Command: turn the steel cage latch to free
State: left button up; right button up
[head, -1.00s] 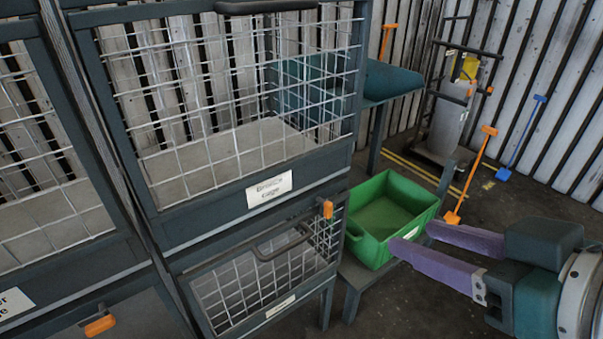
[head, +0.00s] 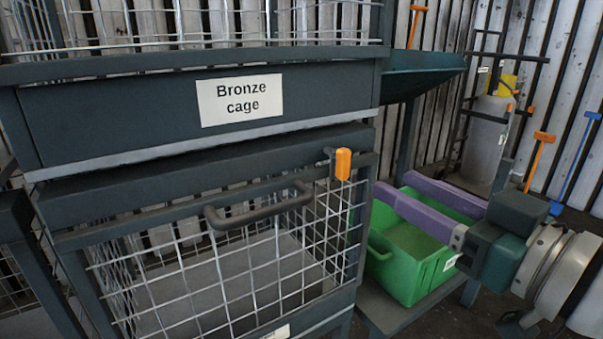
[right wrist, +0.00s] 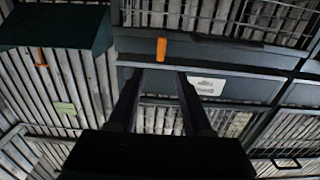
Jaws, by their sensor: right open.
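The lower wire cage has a dark frame (head: 215,194) and a curved dark pull handle (head: 258,209). An orange latch (head: 343,164) stands upright at its upper right corner. The cage's own label (head: 277,333) is cut off at the bottom edge and unreadable, so I cannot confirm it is the steel cage. My right gripper (head: 392,184) is open and empty, its purple fingers pointing left, to the right of the latch and apart from it. In the right wrist view an orange latch (right wrist: 161,48) shows beyond the open fingertips. My left gripper is not in view.
Above is a cage labelled "Bronze cage" (head: 240,101). A green bin (head: 403,275) on a low stand lies below my right gripper. A teal tray (head: 430,72) juts out above. Orange and blue long-handled tools stand at the right by the corrugated wall.

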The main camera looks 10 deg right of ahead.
aim_at(348, 159)
jog(key=b+x, duration=0.2)
jog(key=x, duration=0.6)
jog(key=shift+a+f+b, duration=0.1)
jog(key=shift+b, duration=0.2)
jog(key=shift+w+a, duration=0.1)
jog(key=shift+w, duration=0.3)
grip_shut()
